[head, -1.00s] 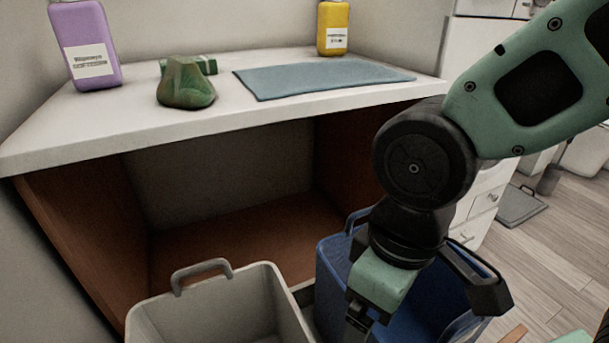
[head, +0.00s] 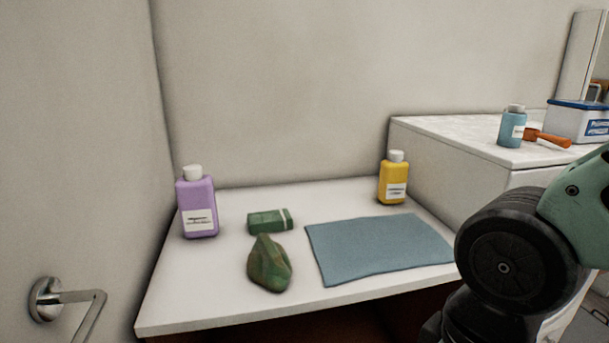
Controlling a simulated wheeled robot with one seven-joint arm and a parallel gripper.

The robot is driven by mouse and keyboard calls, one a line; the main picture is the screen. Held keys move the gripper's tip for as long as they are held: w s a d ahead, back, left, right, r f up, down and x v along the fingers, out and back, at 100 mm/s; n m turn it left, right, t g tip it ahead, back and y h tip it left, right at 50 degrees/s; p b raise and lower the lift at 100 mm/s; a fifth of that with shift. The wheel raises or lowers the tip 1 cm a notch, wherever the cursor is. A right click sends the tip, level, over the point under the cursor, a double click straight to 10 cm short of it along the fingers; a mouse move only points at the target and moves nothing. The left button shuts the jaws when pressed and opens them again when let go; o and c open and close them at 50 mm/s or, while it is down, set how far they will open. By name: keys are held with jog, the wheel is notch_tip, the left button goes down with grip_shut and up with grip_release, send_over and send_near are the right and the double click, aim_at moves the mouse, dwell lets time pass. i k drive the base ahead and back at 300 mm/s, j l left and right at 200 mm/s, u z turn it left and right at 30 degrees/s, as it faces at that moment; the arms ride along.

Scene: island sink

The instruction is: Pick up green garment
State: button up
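A crumpled green garment (head: 268,265) with brownish patches lies on the white countertop (head: 190,295), near its front edge. A small folded green cloth or box with a pale stripe (head: 270,221) sits just behind it; I cannot tell which it is. My arm shows at the right edge, with its dark round joint right of the counter. My gripper is below the picture and out of view, so its fingers are hidden.
A flat blue-grey cloth (head: 380,248) lies right of the garment. A purple bottle (head: 197,203) stands at the back left and a yellow bottle (head: 393,179) at the back right. A higher white unit (head: 455,150) bears a teal bottle (head: 512,127). A metal bar (head: 75,297) projects at the lower left.

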aim_at(268, 265)
jog(key=k+l+u, duration=0.1)
jog(key=l+u, duration=0.2)
jog(key=k+l+u, duration=0.1)
jog(key=l+u, duration=0.2)
jog(key=l, duration=0.15)
jog(key=k+l+u, duration=0.15)
jog(key=l+u, duration=1.3)
jog(key=l, duration=0.15)
jog(key=k+l+u, duration=0.1)
jog(key=l+u, duration=0.3)
jog(key=i+l+u, duration=0.1)
jog(key=l+u, duration=0.25)
jog(key=l, duration=0.05)
